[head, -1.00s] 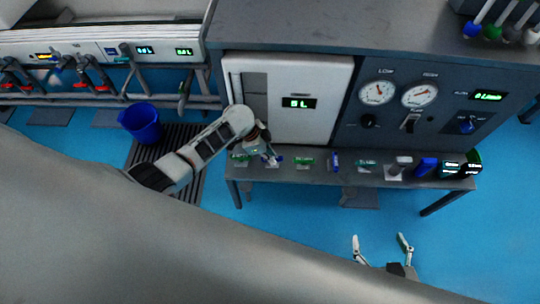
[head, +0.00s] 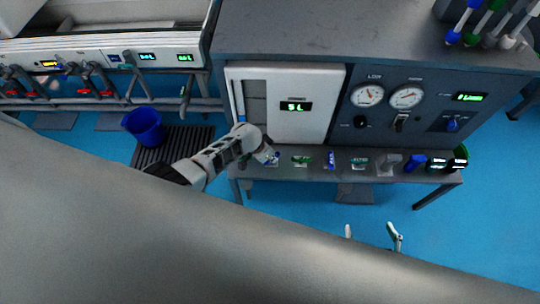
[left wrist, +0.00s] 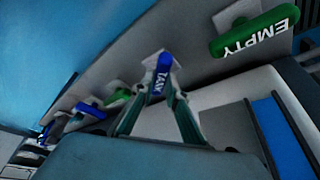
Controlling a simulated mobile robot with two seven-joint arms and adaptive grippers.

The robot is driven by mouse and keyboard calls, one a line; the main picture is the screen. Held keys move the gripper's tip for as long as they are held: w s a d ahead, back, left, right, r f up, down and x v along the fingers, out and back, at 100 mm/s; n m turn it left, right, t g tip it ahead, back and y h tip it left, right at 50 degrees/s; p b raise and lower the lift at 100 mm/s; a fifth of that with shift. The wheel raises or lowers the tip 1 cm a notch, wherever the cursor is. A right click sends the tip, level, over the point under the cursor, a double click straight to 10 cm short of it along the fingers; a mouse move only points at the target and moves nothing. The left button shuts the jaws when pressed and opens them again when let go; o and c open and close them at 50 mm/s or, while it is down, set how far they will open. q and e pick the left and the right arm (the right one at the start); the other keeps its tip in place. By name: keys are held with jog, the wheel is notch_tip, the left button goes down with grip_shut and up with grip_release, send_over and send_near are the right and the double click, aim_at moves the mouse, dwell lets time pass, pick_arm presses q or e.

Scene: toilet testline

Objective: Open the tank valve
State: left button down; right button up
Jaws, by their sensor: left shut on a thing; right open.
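The tank valve handle is blue with the word TANK in white; it shows in the left wrist view (left wrist: 161,70) on a pale square plate. My left gripper (left wrist: 168,92) is shut on this handle, with a finger on each side. In the head view my left gripper (head: 270,158) is at the left part of the grey shelf and partly covers the handle. My right gripper (head: 372,236) is open and empty, low over the blue floor, apart from the shelf.
A green EMPTY handle (left wrist: 252,35) is beside the tank handle. Several other handles stand along the grey shelf (head: 345,171). Behind it is a white panel (head: 312,125) with a lit litre display. A blue bucket (head: 144,126) stands left. Floor in front is clear.

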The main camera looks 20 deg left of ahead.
dwell(0.4)
pick_arm(q)
jog(key=c, duration=2)
grip_release()
jog(key=shift+v, duration=6)
jog(key=shift+s+d, duration=0.1)
jog(key=shift+d, duration=0.05)
jog(key=s+f+n+t, duration=0.2)
jog(key=s+t, duration=0.1)
jog(key=s, duration=0.6)
jog(key=s+r+t, duration=0.1)
jog(key=s+r, duration=0.1)
jog(key=s, duration=0.1)
jog(key=s+r+t, duration=0.1)
jog(key=s+r, duration=0.2)
jog(key=s+r+t, duration=0.1)
jog(key=s+r, duration=0.1)
jog(key=s, duration=0.2)
jog(key=shift+a+r+t, duration=0.3)
jog(key=shift+a+t, duration=0.05)
jog(key=shift+t, duration=0.05)
